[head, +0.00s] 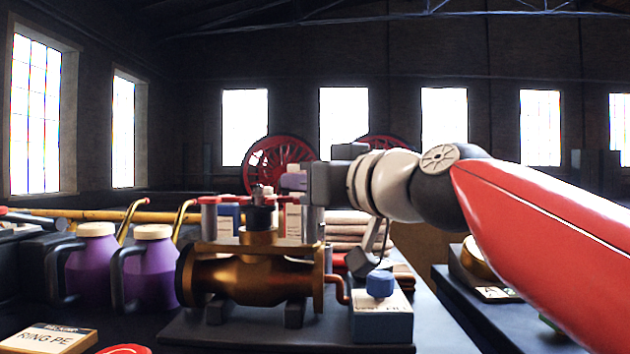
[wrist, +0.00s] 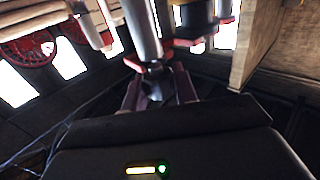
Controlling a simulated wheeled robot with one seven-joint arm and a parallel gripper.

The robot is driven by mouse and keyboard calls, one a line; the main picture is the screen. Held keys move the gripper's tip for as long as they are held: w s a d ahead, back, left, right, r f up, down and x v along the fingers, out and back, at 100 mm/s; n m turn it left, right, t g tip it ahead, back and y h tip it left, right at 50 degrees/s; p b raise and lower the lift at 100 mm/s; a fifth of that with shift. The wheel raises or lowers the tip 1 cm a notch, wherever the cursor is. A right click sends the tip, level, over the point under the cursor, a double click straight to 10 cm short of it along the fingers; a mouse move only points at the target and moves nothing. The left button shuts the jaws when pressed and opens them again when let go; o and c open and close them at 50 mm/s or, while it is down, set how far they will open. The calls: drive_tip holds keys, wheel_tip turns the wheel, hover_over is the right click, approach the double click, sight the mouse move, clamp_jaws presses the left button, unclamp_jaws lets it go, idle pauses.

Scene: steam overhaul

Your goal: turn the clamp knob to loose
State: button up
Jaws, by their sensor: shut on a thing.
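A brass valve body (head: 255,275) lies on a dark plate in the head view, with a black stem (head: 262,208) on top. Grey posts with red parts stand around the stem. In the wrist view, which looks upside down, my gripper (wrist: 157,88) is shut on a small dark knob (wrist: 153,70) at the end of a silver post (wrist: 141,28). A red flange sits at that post's end. In the head view, my gripper's grey body is at the valve's upper right, and its fingertips are hard to make out. The knob's setting cannot be read.
Two purple jugs (head: 152,272) stand left of the valve. Folded cloths (head: 350,228) lie behind. A boxed item (head: 48,339) lies at front left.

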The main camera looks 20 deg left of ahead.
drive_tip(key=n+g+y, duration=0.1)
drive_tip(key=n+g, duration=0.1)
drive_tip(key=shift+w+f+g, duration=0.1)
drive_tip(key=shift+g, duration=0.3)
drive_tip(key=n+g, duration=0.1)
drive_tip(key=n+g+y+p, duration=0.1)
drive_tip(key=g, duration=0.1)
drive_tip(key=shift+w+r+g, duration=0.1)
drive_tip(key=shift+r+g, duration=0.1)
drive_tip(key=shift+g, duration=0.1)
drive_tip(key=n+g+p, duration=0.2)
drive_tip(key=n+g, duration=0.1)
drive_tip(key=g, duration=0.1)
drive_tip(key=shift+y+p, duration=0.3)
drive_tip(key=shift+p, duration=0.1)
drive_tip(key=shift+f+n+g, duration=0.1)
drive_tip(key=shift+n+g, duration=0.3)
drive_tip(key=shift+g, duration=0.3)
drive_tip(key=shift+s+f, duration=0.1)
drive_tip(key=shift+s, duration=0.1)
drive_tip(key=o, duration=0.9)
drive_tip(key=shift+o, duration=0.2)
drive_tip(key=shift+d, duration=0.1)
